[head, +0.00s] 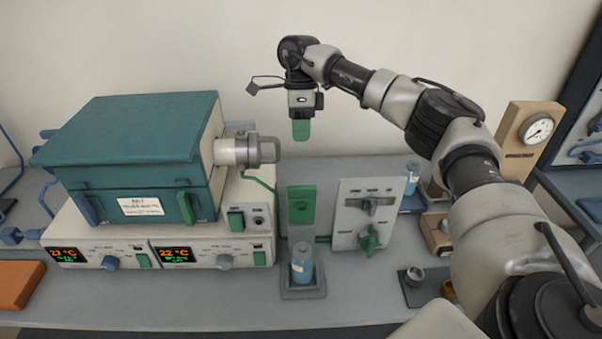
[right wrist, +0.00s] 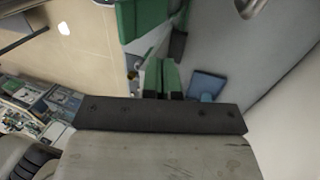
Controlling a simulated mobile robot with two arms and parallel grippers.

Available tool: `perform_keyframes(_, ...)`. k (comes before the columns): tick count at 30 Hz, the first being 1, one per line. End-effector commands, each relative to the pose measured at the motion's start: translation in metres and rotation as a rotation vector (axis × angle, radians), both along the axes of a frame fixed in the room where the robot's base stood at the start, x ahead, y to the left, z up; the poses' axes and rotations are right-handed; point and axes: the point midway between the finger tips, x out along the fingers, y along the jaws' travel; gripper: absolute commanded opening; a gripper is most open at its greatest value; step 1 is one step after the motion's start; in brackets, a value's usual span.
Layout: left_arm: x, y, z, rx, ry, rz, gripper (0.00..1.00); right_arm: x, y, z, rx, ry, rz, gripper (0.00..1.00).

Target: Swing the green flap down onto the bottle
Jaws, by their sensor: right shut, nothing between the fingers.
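The green flap (head: 301,204) stands upright on a grey holder (head: 303,293) in the middle of the bench. A pale blue bottle (head: 302,264) stands upright in the holder, below and in front of the flap. The flap is not over the bottle. My right gripper (head: 301,130) has green fingers pointing down and is shut and empty. In the head view it shows above the flap, apart from it. Its green fingers also show in the right wrist view (right wrist: 161,78). My left gripper is not in view.
A teal furnace (head: 122,130) with a grey cylindrical fitting (head: 240,151) is left of the holder. A grey panel (head: 364,214) with a green knob (head: 369,241) stands to the right. Another bottle (head: 411,178) and a wooden gauge stand (head: 526,143) are farther right.

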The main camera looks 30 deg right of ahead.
Motion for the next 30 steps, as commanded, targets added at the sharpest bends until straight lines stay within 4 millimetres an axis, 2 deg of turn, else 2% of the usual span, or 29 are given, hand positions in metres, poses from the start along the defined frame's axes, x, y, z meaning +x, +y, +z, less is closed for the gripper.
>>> perform_keyframes(10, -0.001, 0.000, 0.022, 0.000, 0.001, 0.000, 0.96, -0.020, 0.012, -0.071, 0.001, 0.005, 0.002, 0.00)
perform_keyframes(18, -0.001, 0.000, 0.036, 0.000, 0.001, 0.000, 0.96, -0.045, 0.028, -0.075, 0.001, 0.001, 0.001, 0.00)
perform_keyframes(30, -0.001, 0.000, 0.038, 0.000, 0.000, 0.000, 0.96, -0.051, 0.032, -0.079, 0.002, 0.000, -0.002, 0.00)
